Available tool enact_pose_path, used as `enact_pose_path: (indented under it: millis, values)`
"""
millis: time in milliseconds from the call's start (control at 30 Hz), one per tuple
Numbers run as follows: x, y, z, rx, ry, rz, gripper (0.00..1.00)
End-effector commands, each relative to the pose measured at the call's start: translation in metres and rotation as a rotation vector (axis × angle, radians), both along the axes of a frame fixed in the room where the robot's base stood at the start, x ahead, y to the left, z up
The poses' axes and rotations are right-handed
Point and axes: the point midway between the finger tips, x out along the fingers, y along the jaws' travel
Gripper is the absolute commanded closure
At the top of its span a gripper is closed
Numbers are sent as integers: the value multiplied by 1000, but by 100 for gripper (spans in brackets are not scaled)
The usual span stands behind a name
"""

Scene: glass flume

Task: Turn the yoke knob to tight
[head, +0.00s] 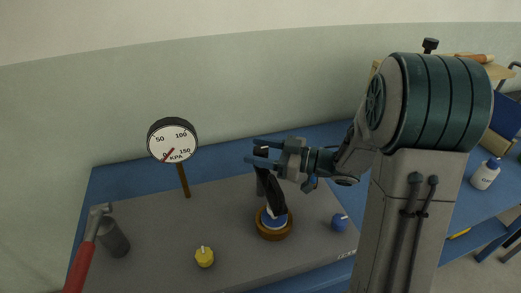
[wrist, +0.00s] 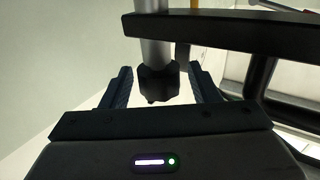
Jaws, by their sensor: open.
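The knob, dark and lobed, sits at the end of a grey metal shaft in the wrist view (wrist: 158,82). In the head view a small dark part that looks like the knob (head: 261,151) shows at the top of the black yoke (head: 271,190), partly hidden by my fingers. The yoke stands over a round wooden base (head: 274,235) with a blue and white part. My gripper (head: 254,151) is open, with one finger on each side of the knob. In the wrist view a gap shows between the knob and each finger. No tight marking is readable.
A KPA gauge (head: 172,141) stands on a post at the back left, its needle near 0. A yellow knob (head: 204,257) and a blue knob (head: 339,222) sit on the grey top (head: 160,230). A red-handled lever (head: 82,262) is at left. A white bottle (head: 486,174) stands right.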

Motion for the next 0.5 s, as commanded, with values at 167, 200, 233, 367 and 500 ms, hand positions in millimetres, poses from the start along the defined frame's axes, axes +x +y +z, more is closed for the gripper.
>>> enact_pose_path:
  millis: [167,200,233,367,500]
  values:
    - [0,0,0,0,0,0,56]
    - [0,0,0,0,0,0,67]
    - [0,0,0,0,0,0,75]
    - [0,0,0,0,0,0,88]
    - [0,-1,0,-1,0,7,88]
